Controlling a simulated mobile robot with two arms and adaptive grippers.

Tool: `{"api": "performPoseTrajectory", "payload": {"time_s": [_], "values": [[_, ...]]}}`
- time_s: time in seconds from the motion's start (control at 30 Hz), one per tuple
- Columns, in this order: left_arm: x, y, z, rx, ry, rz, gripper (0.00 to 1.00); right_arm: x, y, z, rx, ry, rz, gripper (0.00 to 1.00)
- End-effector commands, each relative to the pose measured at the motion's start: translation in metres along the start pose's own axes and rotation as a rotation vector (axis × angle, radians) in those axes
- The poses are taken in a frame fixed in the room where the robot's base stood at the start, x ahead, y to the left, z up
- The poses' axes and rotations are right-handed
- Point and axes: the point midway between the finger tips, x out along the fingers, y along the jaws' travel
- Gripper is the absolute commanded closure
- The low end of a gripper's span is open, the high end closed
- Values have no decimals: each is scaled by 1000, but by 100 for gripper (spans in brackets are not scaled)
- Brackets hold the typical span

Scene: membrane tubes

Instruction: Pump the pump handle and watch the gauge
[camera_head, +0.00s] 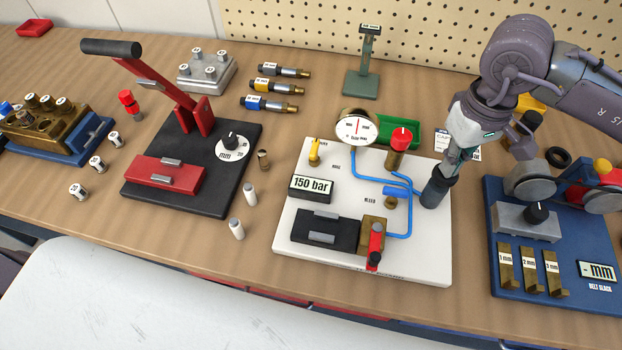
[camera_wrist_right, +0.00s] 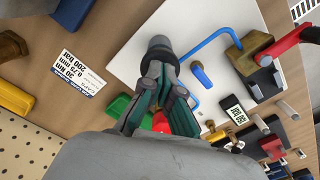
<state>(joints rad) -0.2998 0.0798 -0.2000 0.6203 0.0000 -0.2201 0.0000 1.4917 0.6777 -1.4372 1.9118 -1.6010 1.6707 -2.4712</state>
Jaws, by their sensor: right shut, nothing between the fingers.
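The white test board (camera_head: 290,235) carries a round gauge (camera_head: 356,128) with a red needle standing about upright; its figures are too small to read. A label plate on the board reads 150 bar (camera_head: 310,185). The dark upright cylinder at the board's right edge, which looks like the pump handle (camera_head: 434,193), also shows in the right wrist view (camera_wrist_right: 160,47). My right gripper (camera_head: 453,165) is shut and empty, its fingertips at the cylinder's top; I cannot tell whether they touch. The fingers also show in the wrist view (camera_wrist_right: 162,80). My left gripper is not in view.
A red-knobbed valve (camera_head: 400,140) and blue pipes (camera_head: 410,215) stand close left of the cylinder. A green tray (camera_head: 412,128) is behind the board. A blue belt block (camera_head: 555,270) is to the right, a black press base (camera_head: 190,200) to the left.

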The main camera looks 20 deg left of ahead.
Motion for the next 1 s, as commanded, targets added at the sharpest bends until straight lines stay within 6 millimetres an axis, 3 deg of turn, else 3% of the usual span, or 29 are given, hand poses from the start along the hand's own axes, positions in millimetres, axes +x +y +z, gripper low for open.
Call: {"api": "performPoseTrajectory", "payload": {"time_s": [0.53, 1.0], "values": [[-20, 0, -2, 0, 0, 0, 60, -52, 0, 0, 0, 0, 0, 100], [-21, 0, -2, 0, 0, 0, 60, -55, 0, 0, 0, 0, 0, 100]]}}
